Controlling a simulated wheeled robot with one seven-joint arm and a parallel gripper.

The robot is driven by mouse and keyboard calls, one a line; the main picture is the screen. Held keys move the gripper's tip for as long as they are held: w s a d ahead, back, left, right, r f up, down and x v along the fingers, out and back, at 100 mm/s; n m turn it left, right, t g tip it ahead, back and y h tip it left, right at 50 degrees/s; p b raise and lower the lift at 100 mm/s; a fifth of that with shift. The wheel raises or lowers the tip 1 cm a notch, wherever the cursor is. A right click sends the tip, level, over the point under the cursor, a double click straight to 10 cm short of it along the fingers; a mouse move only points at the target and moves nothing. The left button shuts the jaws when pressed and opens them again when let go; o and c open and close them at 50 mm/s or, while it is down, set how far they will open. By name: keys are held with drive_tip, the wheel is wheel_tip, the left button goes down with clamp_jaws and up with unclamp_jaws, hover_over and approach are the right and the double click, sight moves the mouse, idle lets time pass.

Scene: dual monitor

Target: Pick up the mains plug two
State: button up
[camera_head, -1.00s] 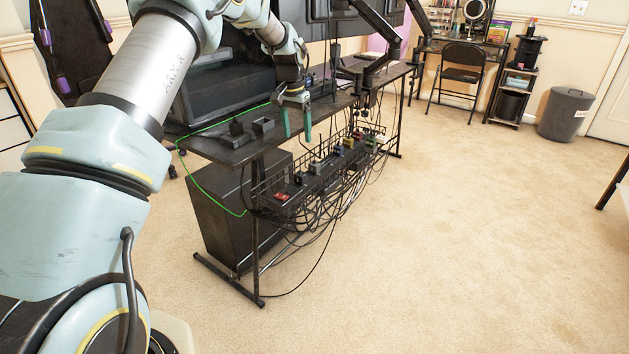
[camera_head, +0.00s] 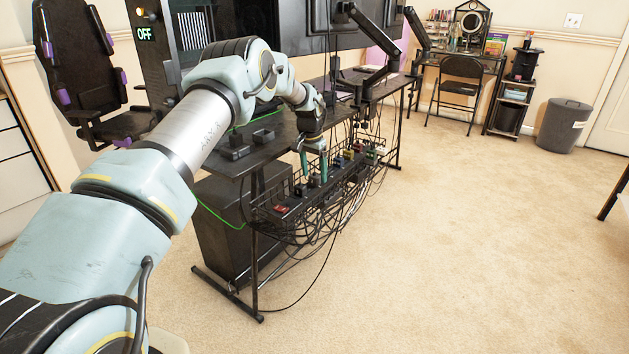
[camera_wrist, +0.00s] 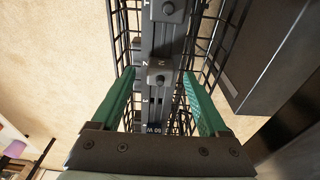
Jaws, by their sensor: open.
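Mains plug two is taken to be the dark grey block (camera_wrist: 159,76) beside a "2" marking, in the middle of the wrist view. It sits on a grey power strip (camera_wrist: 158,38) that runs lengthwise inside a black wire basket. My gripper (camera_wrist: 158,82) is open, with one green finger to each side of the strip and visible gaps between fingers and plug. In the head view my gripper (camera_head: 313,176) points down into the basket (camera_head: 262,212) under the desk edge. There the plug cannot be told apart between the fingers.
Another plug (camera_wrist: 168,8) sits on the strip at the top of the wrist view. Several other plugs and adapters and many hanging cables fill the basket. The desk top (camera_head: 222,165) is close behind my gripper. The carpet (camera_head: 450,250) in front is clear.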

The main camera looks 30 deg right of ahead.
drive_tip(key=shift+d+f, duration=0.1)
drive_tip(key=shift+f, duration=0.8)
clamp_jaws()
